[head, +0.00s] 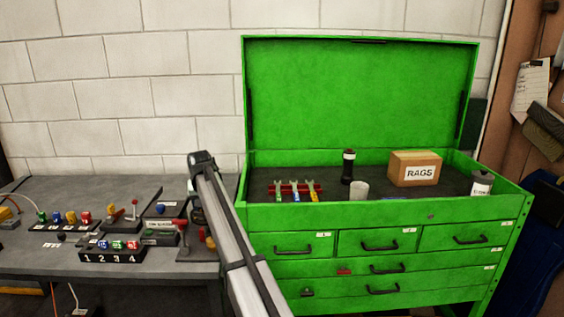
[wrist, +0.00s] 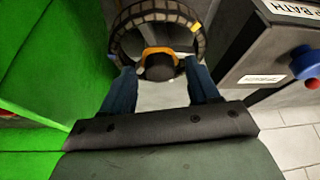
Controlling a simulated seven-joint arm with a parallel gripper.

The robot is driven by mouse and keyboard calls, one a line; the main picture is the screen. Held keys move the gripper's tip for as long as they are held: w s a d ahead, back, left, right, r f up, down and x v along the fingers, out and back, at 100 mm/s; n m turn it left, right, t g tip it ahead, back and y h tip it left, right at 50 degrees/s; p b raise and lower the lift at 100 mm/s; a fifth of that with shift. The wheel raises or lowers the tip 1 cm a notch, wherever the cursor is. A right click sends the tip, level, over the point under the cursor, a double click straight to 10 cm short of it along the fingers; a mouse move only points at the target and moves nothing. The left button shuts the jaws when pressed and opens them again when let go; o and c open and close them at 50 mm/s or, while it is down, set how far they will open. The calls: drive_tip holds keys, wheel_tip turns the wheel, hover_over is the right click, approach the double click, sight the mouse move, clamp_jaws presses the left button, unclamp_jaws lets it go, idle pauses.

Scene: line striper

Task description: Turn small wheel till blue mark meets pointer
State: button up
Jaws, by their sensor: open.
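A round dark wheel (wrist: 158,12) with a ribbed rim shows at the top centre of the wrist view, cut off by the upper edge. An orange curved piece (wrist: 147,51) arches over a dark round hub (wrist: 160,68) in front of it. A yellow patch (wrist: 193,28) sits near the rim's right side. A small bluish patch shows at the rim's left, too small to identify surely. My gripper (wrist: 162,88) is open, its blue fingers apart on either side of the hub. I cannot tell whether they touch the wheel. In the head view, my arm hides the wheel.
A green tool chest (head: 340,215) with an open lid stands right of my arm. A grey bench (head: 50,258) with coloured knobs and levers lies left. In the wrist view, a dark box (wrist: 262,65) with a blue knob (wrist: 306,62) stands close on the right, green panels on the left.

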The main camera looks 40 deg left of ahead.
drive_tip(key=n+g, duration=0.1)
drive_tip(key=n, duration=0.2)
drive_tip(key=n+g, duration=0.1)
drive_tip(key=n, duration=0.2)
drive_tip(key=shift+w+y, duration=0.2)
drive_tip(key=shift+y, duration=0.1)
drive_tip(key=v, duration=1.4)
drive_tip(key=w+d+m+y, duration=0.1)
drive_tip(key=w+d, duration=0.3)
drive_tip(key=w, duration=0.8)
drive_tip(key=w+d+m+y, duration=0.1)
drive_tip(key=w+d+m, duration=0.2)
drive_tip(key=w, duration=0.8)
drive_tip(key=shift+w+d+t+y, duration=0.3)
drive_tip(key=shift+w+d, duration=0.1)
drive_tip(key=shift+d, duration=0.7)
drive_tip(key=shift+f, duration=0.1)
